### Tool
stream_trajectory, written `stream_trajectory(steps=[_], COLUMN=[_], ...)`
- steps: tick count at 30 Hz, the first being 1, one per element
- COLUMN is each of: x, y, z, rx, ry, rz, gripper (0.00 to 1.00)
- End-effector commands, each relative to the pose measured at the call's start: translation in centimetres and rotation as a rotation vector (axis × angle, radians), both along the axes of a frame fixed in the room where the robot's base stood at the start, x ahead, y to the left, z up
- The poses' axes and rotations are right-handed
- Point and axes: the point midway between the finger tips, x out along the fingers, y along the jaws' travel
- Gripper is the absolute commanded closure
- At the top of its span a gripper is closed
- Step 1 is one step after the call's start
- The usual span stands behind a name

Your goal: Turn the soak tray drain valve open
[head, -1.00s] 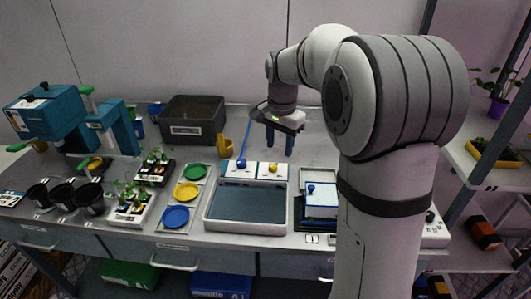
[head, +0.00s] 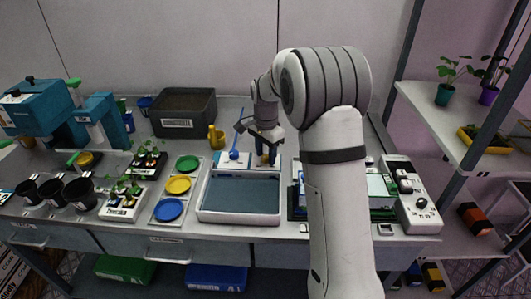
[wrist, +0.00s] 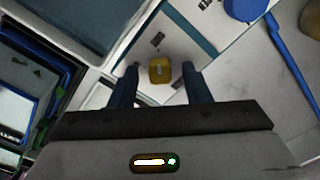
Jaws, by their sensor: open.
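The soak tray (head: 240,217) is a white-rimmed basin with a flat grey-blue inside, at the middle of the bench. Behind it are two white plates, one with a yellow knob (wrist: 159,69) and one with a blue knob (head: 234,155). The blue knob also shows in the wrist view (wrist: 245,8). I cannot read which one is the drain valve. My gripper (head: 266,158) is open and points down over the yellow knob. In the wrist view the yellow knob lies between the two blue fingers, with gaps on both sides. Contact is not visible.
A long blue rod (wrist: 291,50) lies beside the blue knob. A yellow cup (head: 216,138) and a dark bin (head: 183,113) stand behind. Colored dishes (head: 178,184) sit left of the tray. A white device with black knobs (head: 412,196) is at right. My arm hides part of the bench.

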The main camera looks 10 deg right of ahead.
Motion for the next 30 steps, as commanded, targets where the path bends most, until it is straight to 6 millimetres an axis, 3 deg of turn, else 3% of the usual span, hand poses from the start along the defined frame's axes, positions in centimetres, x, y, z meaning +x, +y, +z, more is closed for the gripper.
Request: stream_trajectory(steps=[8,24,30], x=[0.02,0.04,0.04], y=[0.01,0.08,0.07], z=[-0.17,-0.12,-0.1], rx=[0.0,0.0,0.0], ry=[-0.001,-0.002,-0.002], rz=[0.001,0.002,0.012], gripper=[0.56,1.0,1.0])
